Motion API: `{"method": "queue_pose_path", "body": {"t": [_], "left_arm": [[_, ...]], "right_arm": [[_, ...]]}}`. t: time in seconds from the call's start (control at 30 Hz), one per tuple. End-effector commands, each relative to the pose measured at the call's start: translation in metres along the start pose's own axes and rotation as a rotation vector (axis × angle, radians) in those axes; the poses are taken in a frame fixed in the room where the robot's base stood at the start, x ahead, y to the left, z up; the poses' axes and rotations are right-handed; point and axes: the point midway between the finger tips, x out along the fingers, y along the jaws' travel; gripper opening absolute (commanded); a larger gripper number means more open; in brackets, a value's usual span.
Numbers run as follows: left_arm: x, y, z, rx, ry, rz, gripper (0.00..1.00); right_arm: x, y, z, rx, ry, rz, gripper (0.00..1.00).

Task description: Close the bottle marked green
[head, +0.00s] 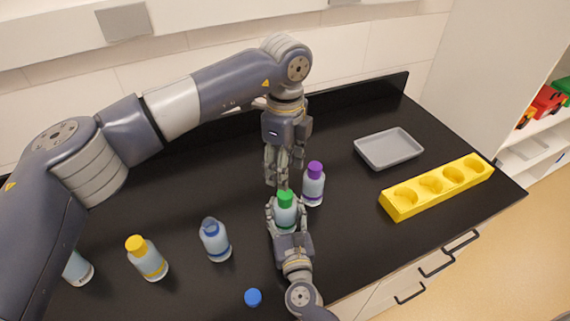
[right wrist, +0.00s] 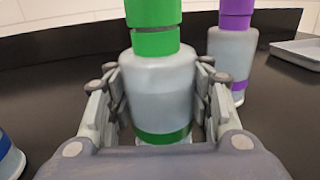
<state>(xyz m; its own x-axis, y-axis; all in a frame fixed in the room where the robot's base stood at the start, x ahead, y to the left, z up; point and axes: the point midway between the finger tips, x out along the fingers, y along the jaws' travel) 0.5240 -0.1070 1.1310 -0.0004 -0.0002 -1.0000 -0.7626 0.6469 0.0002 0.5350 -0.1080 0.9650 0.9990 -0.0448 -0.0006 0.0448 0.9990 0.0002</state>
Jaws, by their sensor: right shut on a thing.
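The bottle marked green (head: 285,215) stands upright on the black counter, pale with a green band low down. A green cap (head: 286,198) sits on its top, and a thin dark line crosses the green part in the right wrist view (right wrist: 152,28). My right gripper (head: 288,222) is shut around the bottle's body, with fingers on both sides in the right wrist view (right wrist: 160,105). My left gripper (head: 284,178) points down just above and behind the cap. Its fingers look apart, with nothing visible between them.
A purple-capped bottle (head: 313,186) stands close behind right. A blue-marked bottle (head: 215,240), a yellow-capped bottle (head: 148,259) and another bottle (head: 77,268) stand left. A loose blue cap (head: 253,297) lies in front. A grey tray (head: 389,148) and yellow holder (head: 437,187) are right.

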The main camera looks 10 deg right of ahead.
Motion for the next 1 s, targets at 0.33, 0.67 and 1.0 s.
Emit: {"method": "queue_pose_path", "body": {"t": [0.33, 0.67, 1.0], "left_arm": [[-0.001, 0.000, 0.000, -0.114, 0.000, 0.000, 0.49], [0.007, 0.000, 0.000, -0.112, -0.001, 0.002, 0.49], [0.057, 0.001, 0.000, -0.112, 0.001, 0.004, 0.49]], "right_arm": [[0.000, 0.000, 0.001, 0.000, -0.001, 0.000, 0.00], [0.000, 0.000, 0.001, 0.000, -0.001, 0.000, 0.00], [0.000, 0.000, 0.001, 0.000, -0.002, 0.000, 0.00]]}}
